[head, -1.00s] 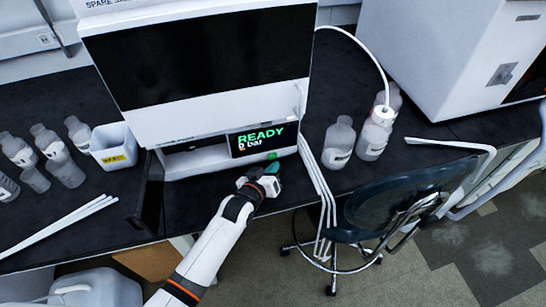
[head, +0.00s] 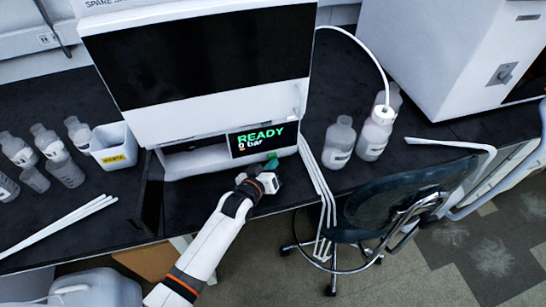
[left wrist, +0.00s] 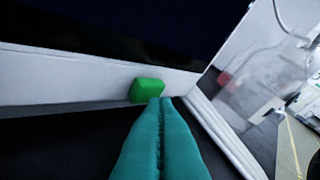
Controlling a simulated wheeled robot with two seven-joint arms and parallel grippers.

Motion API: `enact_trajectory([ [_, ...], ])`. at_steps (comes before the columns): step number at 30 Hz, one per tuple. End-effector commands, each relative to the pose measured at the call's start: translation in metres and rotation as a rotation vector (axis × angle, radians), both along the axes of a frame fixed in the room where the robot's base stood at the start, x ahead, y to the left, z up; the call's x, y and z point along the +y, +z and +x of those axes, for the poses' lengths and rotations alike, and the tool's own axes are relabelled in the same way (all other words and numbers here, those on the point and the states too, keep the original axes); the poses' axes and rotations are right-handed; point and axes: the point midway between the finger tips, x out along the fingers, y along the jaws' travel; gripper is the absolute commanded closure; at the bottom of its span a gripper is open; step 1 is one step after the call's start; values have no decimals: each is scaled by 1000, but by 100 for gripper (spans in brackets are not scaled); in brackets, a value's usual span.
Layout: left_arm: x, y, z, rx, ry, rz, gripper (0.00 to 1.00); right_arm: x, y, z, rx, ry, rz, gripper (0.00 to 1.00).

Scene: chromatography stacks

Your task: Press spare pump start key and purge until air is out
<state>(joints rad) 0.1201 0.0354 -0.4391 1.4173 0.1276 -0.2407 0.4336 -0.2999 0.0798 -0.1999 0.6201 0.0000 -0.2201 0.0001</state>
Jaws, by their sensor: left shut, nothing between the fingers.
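The spare pump stack (head: 200,70) is a white instrument with a dark front panel. Its small display (head: 262,139) reads "READY" and "0 bar" in green and white. In the left wrist view a green start key (left wrist: 146,90) sits on the white strip below the dark screen. My left gripper (head: 270,168) is at the front of the stack, below the display. In the left wrist view its teal fingers (left wrist: 160,105) are shut and empty, with the tips at the lower right edge of the key; I cannot tell if they touch. My right gripper is not in view.
A white container with a yellow "WASTE" label (head: 114,147) stands left of the stack, beside several bottles. White tubes (head: 318,190) hang over the bench edge right of my gripper. A bottle (head: 339,143) and a capped bottle with tubing (head: 374,135) stand right. A chair (head: 400,205) is in front.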

Motion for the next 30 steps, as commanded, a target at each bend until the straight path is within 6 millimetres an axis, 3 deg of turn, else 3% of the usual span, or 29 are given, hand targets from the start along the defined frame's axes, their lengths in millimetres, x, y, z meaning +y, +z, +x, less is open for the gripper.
enact_trajectory([
  [30,3,0,8,0,0,0,100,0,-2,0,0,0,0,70],
])
